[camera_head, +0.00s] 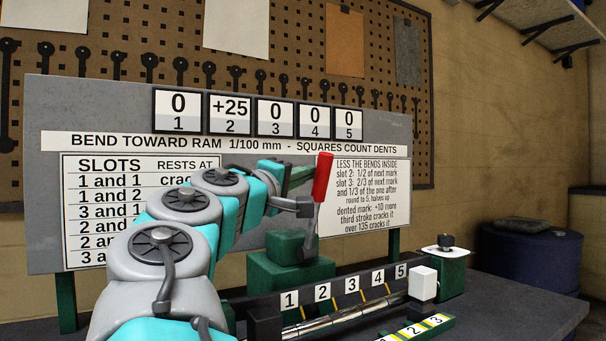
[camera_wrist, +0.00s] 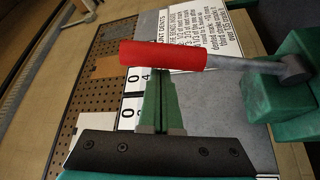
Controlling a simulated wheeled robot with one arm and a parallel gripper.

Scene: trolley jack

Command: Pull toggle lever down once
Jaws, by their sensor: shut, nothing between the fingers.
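The toggle lever has a red handle (camera_head: 322,177) on a grey shaft (camera_head: 311,225). It stands nearly upright, leaning slightly right, on a green block base (camera_head: 290,268). My gripper (camera_head: 308,171) is beside the handle on its left, with green fingers together and empty. In the wrist view the red handle (camera_wrist: 165,56) lies across the tips of my shut fingers (camera_wrist: 161,75). The tips overlap the handle's edge there; I cannot tell whether they touch it. The shaft runs right to the pivot (camera_wrist: 294,69) beside the green base.
A grey board (camera_head: 240,95) behind carries number plates reading 0, +25, 0, 0, 0. A metal rod (camera_head: 340,318) lies along the rail numbered 1 to 5. A white block (camera_head: 423,284) stands near the rail's right end. The bench (camera_head: 520,305) is clear at right.

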